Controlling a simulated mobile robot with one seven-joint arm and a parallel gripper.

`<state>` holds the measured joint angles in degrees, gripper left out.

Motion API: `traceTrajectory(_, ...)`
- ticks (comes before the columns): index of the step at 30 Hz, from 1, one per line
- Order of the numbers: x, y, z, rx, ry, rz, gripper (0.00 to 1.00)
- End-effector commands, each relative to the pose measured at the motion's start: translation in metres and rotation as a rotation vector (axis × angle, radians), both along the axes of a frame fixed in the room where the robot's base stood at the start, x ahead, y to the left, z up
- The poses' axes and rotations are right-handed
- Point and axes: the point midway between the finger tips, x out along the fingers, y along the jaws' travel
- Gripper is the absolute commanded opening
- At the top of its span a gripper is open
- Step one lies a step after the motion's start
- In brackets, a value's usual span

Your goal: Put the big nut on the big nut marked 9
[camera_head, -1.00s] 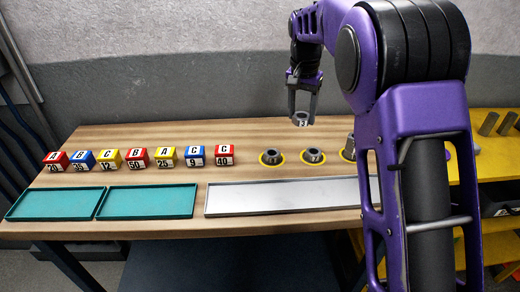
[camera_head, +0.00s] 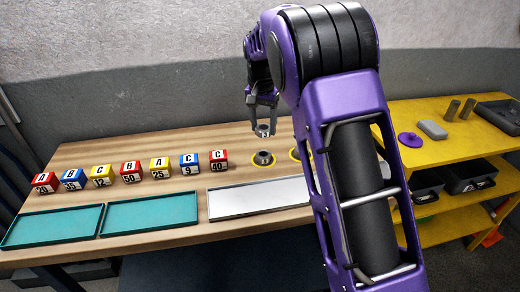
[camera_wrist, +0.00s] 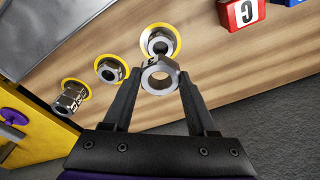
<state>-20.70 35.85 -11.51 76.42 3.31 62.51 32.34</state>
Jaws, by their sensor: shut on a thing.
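My gripper (camera_head: 262,112) is shut on a big grey metal nut (camera_head: 262,130), held above the table. In the wrist view the held nut (camera_wrist: 151,79) sits between the fingertips, with a dark mark on its side. Another big nut (camera_head: 264,158) stands in a yellow ring just below it in the head view; in the wrist view this nut (camera_wrist: 159,43) is partly covered by the held one. A second ringed nut (camera_wrist: 110,70) and a taller, stacked-looking metal piece (camera_wrist: 72,97) stand beside it. I cannot read a 9 on any nut.
Several coloured lettered blocks (camera_head: 131,172) stand in a row on the left. Two teal trays (camera_head: 148,214) and a pale tray (camera_head: 255,199) lie along the front. A yellow shelf (camera_head: 440,151) stands at right. My arm hides part of the table.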

Motion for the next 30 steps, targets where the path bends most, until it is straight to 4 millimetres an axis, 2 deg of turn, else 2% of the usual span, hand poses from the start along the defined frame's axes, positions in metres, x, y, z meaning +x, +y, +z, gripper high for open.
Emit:
traceTrajectory(1,-0.001,0.000,-0.010,-0.001,0.003,0.000,0.00)
traceTrajectory(7,0.000,0.000,-0.030,0.000,0.000,0.000,0.00)
traceTrajectory(15,0.000,0.000,-0.070,0.000,0.001,0.000,0.00)
traceTrajectory(29,0.000,0.000,-0.077,0.001,-0.001,0.000,0.00)
traceTrajectory(30,0.000,0.000,-0.076,0.001,-0.001,0.000,0.65)
